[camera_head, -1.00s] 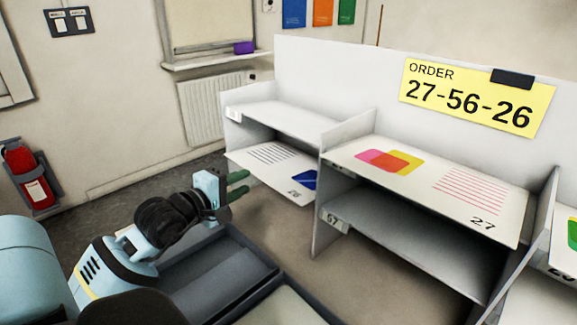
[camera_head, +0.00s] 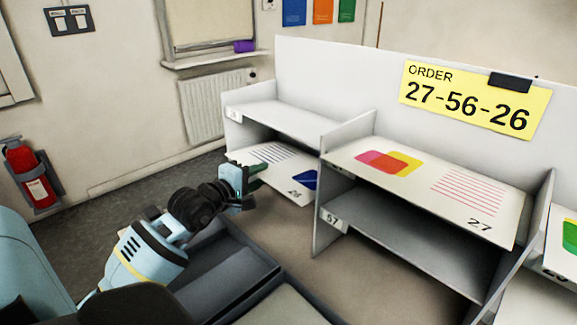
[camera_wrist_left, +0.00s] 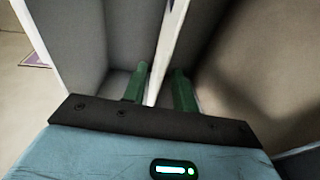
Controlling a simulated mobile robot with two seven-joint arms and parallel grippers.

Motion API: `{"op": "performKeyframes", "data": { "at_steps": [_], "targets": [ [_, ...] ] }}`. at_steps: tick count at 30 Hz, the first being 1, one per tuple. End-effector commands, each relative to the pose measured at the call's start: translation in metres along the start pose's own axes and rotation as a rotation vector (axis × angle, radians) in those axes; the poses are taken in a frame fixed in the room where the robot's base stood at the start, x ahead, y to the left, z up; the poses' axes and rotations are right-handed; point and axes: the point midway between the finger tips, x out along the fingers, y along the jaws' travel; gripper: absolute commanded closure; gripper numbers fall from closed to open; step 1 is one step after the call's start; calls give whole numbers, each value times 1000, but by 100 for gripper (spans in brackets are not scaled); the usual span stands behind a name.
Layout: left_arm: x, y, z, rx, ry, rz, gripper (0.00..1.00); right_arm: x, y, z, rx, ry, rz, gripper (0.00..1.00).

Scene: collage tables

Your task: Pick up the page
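A white page (camera_head: 268,154) with dark text lines and a blue shape lies on the lower left shelf, its front part sticking out over the edge. Its printed number looks like 26, but is small. My left gripper (camera_head: 256,178) is at the left front edge of this page and overlaps it in the head view. In the left wrist view, the two green fingers (camera_wrist_left: 159,88) are apart, with a thin white edge (camera_wrist_left: 168,55) between them. I cannot tell whether that edge is the page or the shelf. My right gripper is not in view.
A page marked 27 (camera_head: 440,190) lies on the upper middle shelf. The shelf labelled 57 (camera_head: 400,232) below it looks empty, as does the upper left shelf (camera_head: 290,120). A yellow order sign (camera_head: 475,98) reads 27-56-26. A dark tray (camera_head: 225,285) sits below my left arm.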

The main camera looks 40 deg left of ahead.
Motion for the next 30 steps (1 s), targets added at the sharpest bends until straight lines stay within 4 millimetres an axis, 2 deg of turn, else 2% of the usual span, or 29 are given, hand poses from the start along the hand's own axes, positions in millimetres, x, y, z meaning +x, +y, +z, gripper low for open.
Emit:
{"op": "performKeyframes", "data": {
  "at_steps": [1, 6, 7, 23, 30],
  "targets": [
    [0, 0, 0, 0, 0, 0, 76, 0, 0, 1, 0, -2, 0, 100],
    [0, 0, 0, -1, 0, 0, 98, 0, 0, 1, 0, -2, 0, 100],
    [0, 0, 0, -1, 0, 0, 100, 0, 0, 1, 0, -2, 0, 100],
    [-4, 4, -1, 0, 0, 0, 100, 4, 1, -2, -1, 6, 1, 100],
    [-9, 33, -2, 2, 0, 4, 100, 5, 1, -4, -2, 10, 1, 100]
  ]
}}
